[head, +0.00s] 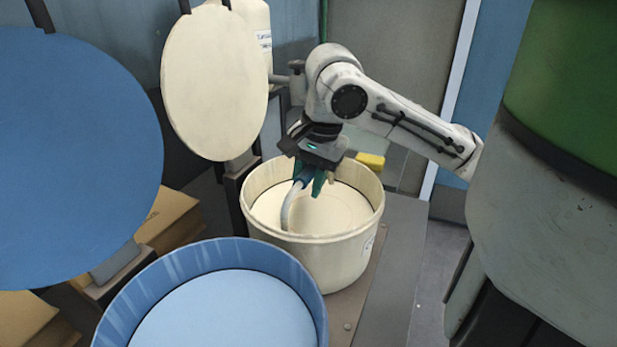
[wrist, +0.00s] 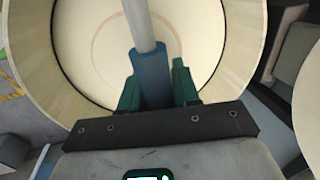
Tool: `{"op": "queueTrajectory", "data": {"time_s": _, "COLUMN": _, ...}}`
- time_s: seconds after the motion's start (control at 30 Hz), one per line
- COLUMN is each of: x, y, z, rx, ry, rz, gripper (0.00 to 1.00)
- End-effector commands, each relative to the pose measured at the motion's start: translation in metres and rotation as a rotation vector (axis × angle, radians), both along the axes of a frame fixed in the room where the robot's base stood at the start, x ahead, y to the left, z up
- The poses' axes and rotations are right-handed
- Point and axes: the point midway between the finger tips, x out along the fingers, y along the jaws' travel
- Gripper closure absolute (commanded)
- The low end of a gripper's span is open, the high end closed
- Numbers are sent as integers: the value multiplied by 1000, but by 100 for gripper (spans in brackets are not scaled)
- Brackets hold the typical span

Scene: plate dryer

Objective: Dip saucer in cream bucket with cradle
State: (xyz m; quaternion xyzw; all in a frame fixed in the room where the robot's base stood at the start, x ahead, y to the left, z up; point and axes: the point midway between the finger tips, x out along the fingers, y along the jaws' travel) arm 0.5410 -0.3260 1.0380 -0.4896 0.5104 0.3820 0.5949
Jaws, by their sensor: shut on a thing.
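The cream bucket (head: 315,255) stands open at the middle of the head view, with pale cream liquid inside. My gripper (head: 310,180) is over its mouth, pointing down, with green fingers shut on the blue handle of the cradle (head: 289,207). The cradle's pale curved rod goes down from the handle into the bucket. In the wrist view, the blue handle sits between the fingers (wrist: 157,88) and the grey rod of the cradle (wrist: 139,24) runs over the cream surface. A faint ring shows on that surface around the rod. The saucer cannot be made out; the cradle's lower end is hidden.
A blue bucket (head: 110,318) with light blue liquid stands in front, left of the cream one. A large blue lid (head: 70,160) is raised at the left, and a cream lid (head: 215,85) stands upright behind. A yellow block (head: 370,160) lies behind the cream bucket.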

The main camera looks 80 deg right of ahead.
Motion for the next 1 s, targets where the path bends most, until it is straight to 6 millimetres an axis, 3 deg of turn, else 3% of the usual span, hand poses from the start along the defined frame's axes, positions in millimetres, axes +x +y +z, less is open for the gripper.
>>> {"op": "queueTrajectory", "data": {"time_s": 0.43, "x": 0, "y": 0, "z": -26, "rx": 0, "ry": -2, "rz": 0, "gripper": 100}}
{"op": "queueTrajectory", "data": {"time_s": 1.0, "x": 0, "y": 0, "z": -31, "rx": -1, "ry": -2, "rz": 0, "gripper": 100}}
